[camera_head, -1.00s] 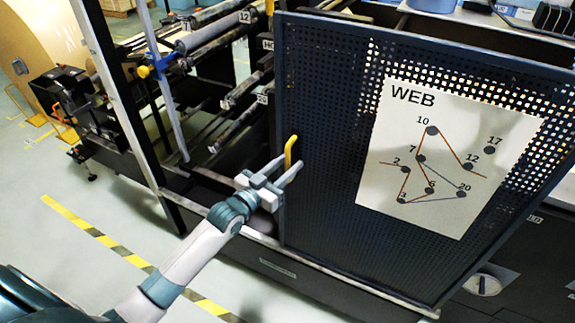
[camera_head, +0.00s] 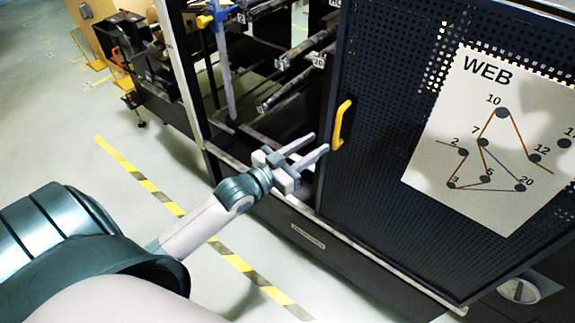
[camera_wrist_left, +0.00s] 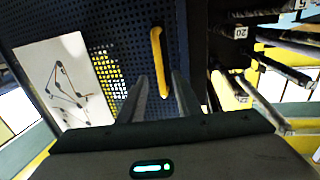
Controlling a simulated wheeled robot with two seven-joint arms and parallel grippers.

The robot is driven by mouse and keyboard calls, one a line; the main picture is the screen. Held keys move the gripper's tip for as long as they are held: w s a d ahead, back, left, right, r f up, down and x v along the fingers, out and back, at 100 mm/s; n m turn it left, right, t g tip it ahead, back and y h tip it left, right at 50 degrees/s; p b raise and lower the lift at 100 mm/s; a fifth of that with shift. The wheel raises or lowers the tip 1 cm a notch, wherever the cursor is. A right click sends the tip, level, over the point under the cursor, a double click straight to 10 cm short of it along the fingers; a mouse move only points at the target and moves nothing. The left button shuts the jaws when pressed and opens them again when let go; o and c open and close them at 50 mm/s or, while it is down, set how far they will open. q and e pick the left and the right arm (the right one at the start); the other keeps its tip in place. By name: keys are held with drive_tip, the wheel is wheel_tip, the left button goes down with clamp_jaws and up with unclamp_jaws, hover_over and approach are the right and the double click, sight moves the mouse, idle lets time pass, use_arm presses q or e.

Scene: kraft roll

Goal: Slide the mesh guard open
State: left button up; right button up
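The dark blue mesh guard (camera_head: 390,70) fills the right of the head view, with its left edge beside an open bay of rollers. Its yellow handle (camera_head: 341,125) stands near that left edge. My left gripper (camera_head: 317,144) is open, with its two fingers apart and pointing at the handle from the left. My right gripper is not in view.
A white WEB diagram sheet (camera_head: 490,140) is fixed to the guard. Rollers (camera_head: 290,95) lie in the open bay to the left of the guard. A yellow-black striped line (camera_head: 150,188) marks the floor in front of the machine, where the floor is clear.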

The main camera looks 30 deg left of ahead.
use_arm(q)
drive_tip(key=b+v, duration=0.2)
drive_tip(key=v, duration=0.6)
drive_tip(key=shift+s, duration=0.15)
